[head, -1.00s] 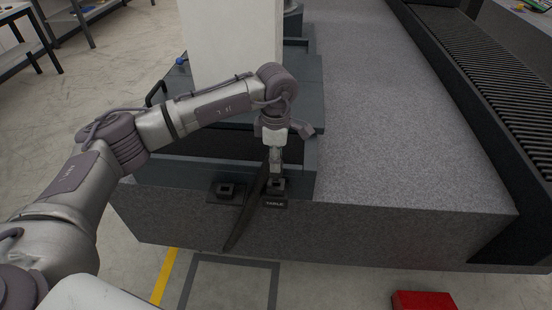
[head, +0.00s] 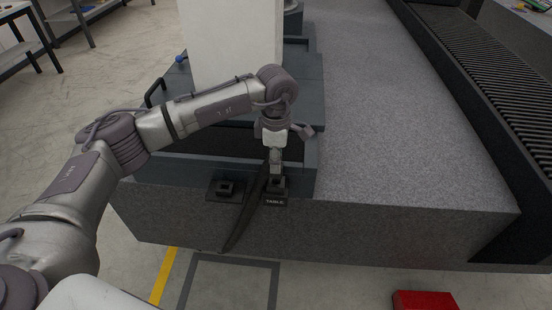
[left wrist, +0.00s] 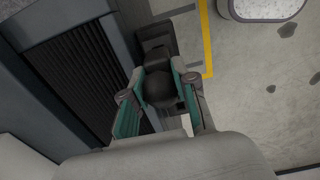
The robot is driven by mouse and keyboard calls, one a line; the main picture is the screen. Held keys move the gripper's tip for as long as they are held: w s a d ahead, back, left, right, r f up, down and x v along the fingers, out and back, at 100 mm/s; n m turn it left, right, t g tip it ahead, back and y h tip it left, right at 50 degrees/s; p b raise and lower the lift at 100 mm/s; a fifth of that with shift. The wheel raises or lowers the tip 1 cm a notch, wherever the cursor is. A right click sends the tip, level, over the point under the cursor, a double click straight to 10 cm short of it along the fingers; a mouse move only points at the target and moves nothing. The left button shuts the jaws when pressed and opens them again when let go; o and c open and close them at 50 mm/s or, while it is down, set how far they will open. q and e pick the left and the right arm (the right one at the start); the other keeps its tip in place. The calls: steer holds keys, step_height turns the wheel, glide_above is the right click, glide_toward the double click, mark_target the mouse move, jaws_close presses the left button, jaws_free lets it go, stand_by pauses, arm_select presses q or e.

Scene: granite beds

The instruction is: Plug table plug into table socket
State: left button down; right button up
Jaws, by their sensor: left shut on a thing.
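My left gripper (head: 276,168) points down over the table socket (head: 275,198), a black block labelled "TABLE" on the front edge of the granite bed. It is shut on the dark table plug (left wrist: 160,88), which shows between the fingers in the left wrist view. The plug is at the socket in the head view, but I cannot tell whether it is seated. A dark cable (head: 243,217) runs from there down over the granite's front face. My right gripper is not in view.
A second black socket (head: 226,188) sits just left of the table socket. A white column (head: 232,50) stands behind on a dark machine base. The granite top (head: 400,150) to the right is clear. A red box (head: 425,301) is on the floor.

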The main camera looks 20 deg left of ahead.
arm_select(q)
steer(key=shift+f+b, duration=0.9)
steer(key=shift+f, duration=0.25)
steer(key=c, duration=0.8)
jaws_free()
steer(key=shift+r+p, duration=1.4)
steer(key=shift+r, duration=1.15)
